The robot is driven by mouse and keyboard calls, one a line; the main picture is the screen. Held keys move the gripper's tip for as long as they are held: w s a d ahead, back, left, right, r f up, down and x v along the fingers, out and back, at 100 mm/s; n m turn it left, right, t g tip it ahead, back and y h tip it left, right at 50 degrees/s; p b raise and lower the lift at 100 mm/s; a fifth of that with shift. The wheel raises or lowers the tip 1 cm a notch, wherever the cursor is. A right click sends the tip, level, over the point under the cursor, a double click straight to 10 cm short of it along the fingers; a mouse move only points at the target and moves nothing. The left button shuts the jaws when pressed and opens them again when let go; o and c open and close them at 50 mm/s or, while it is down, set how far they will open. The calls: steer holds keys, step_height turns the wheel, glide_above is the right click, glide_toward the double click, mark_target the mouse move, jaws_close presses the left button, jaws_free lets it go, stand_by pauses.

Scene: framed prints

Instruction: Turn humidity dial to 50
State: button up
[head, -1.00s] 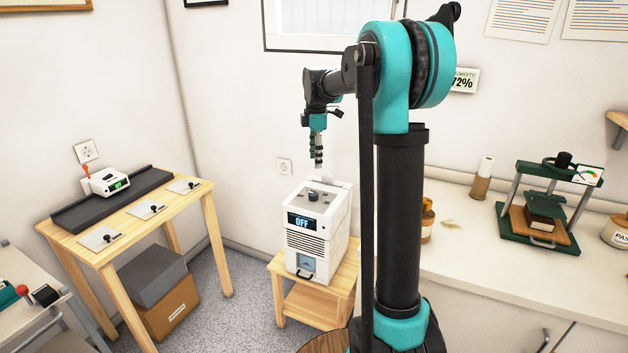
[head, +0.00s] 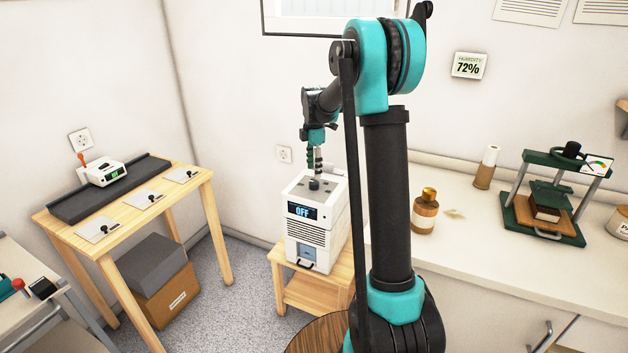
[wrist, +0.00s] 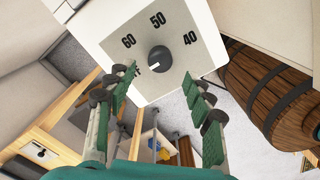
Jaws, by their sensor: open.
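The white humidifier (head: 308,228) stands on a small wooden stand, and its display reads OFF. Its black dial (wrist: 160,59) sits on a grey plate marked 60, 50 and 40, with an OFF mark partly hidden by a finger. The dial's white line points toward the lower left, at the OFF mark. The dial (head: 314,184) also shows on the humidifier's top in the head view. My gripper (wrist: 160,80) is open and empty, with its fingers on either side of the dial's line and apart from it. In the head view my gripper (head: 315,160) hangs just above the dial.
The wooden stand (head: 335,285) holds the humidifier. A counter with an amber bottle (head: 425,212) and a green press (head: 545,205) is at the right. A wooden table (head: 190,195) is at the left. A wooden barrel (wrist: 265,80) shows beside the humidifier.

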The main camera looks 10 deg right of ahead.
mark_target(314, 182)
steer(key=shift+f, duration=2.65)
steer(key=shift+c, duration=0.3)
steer(key=c, duration=1.1)
